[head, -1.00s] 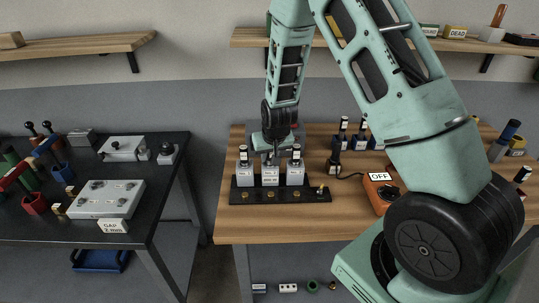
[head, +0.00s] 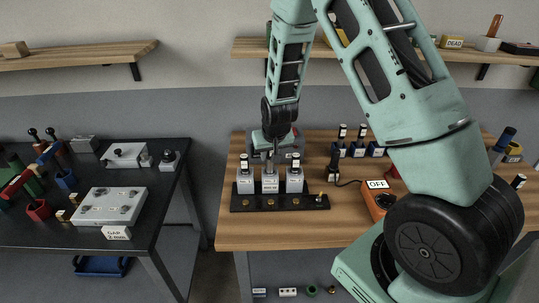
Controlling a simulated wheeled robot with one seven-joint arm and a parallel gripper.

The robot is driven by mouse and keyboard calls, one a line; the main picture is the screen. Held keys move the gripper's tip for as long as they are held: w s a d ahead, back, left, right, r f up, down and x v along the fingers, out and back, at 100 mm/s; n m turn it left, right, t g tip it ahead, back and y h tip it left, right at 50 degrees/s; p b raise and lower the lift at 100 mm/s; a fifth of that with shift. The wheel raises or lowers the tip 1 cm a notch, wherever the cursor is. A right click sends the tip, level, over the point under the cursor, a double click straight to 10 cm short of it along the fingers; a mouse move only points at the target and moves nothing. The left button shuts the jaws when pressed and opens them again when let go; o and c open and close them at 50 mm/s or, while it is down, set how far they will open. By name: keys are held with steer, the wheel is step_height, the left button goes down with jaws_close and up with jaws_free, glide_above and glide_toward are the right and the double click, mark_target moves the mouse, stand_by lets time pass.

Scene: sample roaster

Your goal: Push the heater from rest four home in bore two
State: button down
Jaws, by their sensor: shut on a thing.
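A black rack (head: 312,202) on the wooden bench holds three grey blocks in a row. The left block (head: 245,184) and right block (head: 294,183) each have a dark heater with a white label standing in the top. My gripper (head: 270,158) is over the middle block (head: 270,184), pointing down and shut on a thin dark heater (head: 270,164). The heater's lower end meets the top of the middle block. How deep it sits is too small to tell, and the jaws hide its upper part.
Behind to the right, blue-based stands hold heaters (head: 342,132), partly hidden by my arm. An orange box marked OFF (head: 378,196) has a cable to a black tool (head: 334,165). A grey case (head: 290,149) stands behind the rack. A dark table is at left.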

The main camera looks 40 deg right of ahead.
steer(key=shift+r+p, duration=1)
steer(key=shift+r, duration=0.55)
